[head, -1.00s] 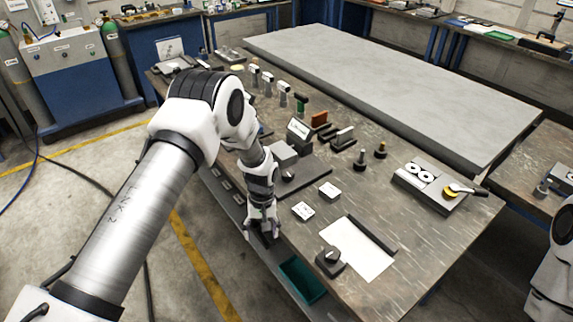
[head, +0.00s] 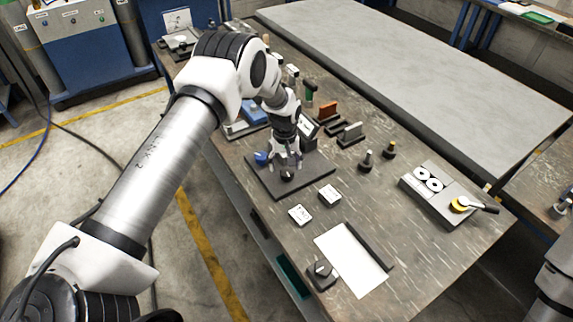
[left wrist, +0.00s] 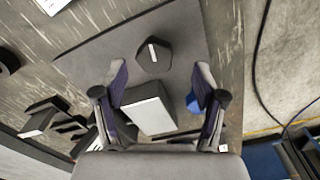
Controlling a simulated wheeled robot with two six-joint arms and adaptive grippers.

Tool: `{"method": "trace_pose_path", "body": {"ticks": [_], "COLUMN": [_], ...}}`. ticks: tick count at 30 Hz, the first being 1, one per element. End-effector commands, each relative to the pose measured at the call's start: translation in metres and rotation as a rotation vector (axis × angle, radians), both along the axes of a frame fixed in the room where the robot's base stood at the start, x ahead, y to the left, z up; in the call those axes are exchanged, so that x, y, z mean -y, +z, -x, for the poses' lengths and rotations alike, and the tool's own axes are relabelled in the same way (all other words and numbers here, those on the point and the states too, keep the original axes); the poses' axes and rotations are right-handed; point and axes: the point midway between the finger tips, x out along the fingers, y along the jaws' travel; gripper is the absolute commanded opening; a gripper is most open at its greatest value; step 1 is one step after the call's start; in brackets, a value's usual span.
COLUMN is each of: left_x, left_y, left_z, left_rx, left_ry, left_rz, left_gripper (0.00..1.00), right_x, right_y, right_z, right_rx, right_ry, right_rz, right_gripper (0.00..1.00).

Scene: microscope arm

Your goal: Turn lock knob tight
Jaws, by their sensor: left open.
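A dark knob with a white line on top (left wrist: 153,58) sits on a dark grey base plate (left wrist: 95,55). In the head view the knob (head: 288,177) shows just under my left gripper (head: 287,163), partly covered by it. My left gripper also shows in the left wrist view (left wrist: 161,78); its fingers are apart and empty, with the knob beyond the gap between the tips. A block with a pale top (left wrist: 148,115) and a blue part (left wrist: 192,102) are beside the knob on the plate. My right gripper is out of view.
Two small white-topped boxes (head: 300,214) (head: 330,194) lie in front of the plate. A white sheet (head: 350,262) and another dark knob block (head: 322,273) are near the front edge. Several tools stand behind the plate. A grey fixture with white discs (head: 428,181) is at right.

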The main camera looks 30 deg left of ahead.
Motion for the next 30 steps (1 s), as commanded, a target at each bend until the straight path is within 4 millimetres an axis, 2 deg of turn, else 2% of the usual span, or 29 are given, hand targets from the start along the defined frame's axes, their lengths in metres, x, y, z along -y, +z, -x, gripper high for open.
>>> {"method": "trace_pose_path", "body": {"ticks": [3, 6, 13, 18, 30], "left_x": [0.000, 0.000, 0.000, 0.000, 0.000], "left_y": [-0.018, -0.027, -0.029, -0.029, -0.032], "left_z": [0.000, 0.000, 0.000, 0.000, 0.000], "left_rx": [-0.001, 0.001, 0.001, 0.001, 0.001], "left_ry": [0.001, 0.001, 0.001, 0.001, -0.032], "left_rz": [0.001, 0.001, 0.001, 0.001, 0.000], "left_gripper": [0.71, 0.71, 0.71, 0.11, 0.11], "right_x": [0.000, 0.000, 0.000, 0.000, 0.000], "right_y": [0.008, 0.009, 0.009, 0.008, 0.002], "right_z": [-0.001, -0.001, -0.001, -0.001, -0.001], "right_rx": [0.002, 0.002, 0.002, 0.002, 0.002], "right_ry": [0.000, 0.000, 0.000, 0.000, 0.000], "right_rz": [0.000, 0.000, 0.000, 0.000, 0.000], "right_gripper": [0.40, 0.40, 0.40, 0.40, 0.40]}}
